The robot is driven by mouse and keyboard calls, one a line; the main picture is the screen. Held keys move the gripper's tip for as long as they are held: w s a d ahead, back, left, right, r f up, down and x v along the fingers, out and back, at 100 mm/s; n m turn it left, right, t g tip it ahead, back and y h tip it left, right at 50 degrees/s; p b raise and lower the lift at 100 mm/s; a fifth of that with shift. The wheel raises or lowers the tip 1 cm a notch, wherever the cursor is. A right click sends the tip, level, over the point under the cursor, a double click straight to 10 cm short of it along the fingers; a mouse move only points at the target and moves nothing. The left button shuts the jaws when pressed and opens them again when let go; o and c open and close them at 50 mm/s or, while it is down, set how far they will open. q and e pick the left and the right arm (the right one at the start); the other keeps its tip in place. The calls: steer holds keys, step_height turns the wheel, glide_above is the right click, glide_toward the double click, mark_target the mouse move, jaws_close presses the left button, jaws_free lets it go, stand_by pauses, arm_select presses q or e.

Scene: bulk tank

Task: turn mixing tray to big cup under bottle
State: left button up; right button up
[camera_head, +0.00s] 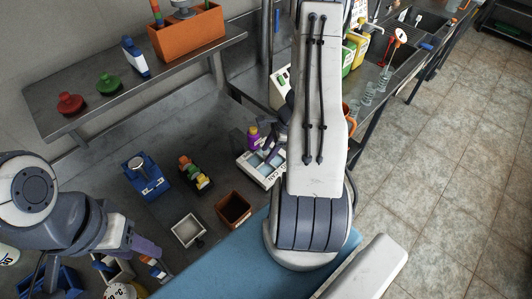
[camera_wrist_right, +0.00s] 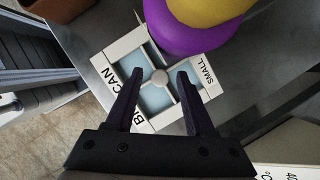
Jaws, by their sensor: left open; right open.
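In the head view the tray (camera_head: 247,172) sits on the grey bench. A purple bottle with yellow (camera_wrist_right: 190,38) covers the tray's upper edge; it also shows in the head view (camera_head: 253,138). My right gripper (camera_wrist_right: 160,84) is open over the tray, fingers either side of the knob. My left gripper (camera_head: 160,262) is far left, its tips unclear.
A blue scale-like device (camera_head: 146,178), a rack of coloured items (camera_head: 194,174), a grey box (camera_head: 188,230) and a brown box (camera_head: 233,208) stand left of the tray. A shelf (camera_head: 100,80) holds red and green objects. My right arm hides much of the bench's right part.

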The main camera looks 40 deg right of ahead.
steer(key=shift+x, duration=0.75)
jaws_close()
stand_by(0.9)
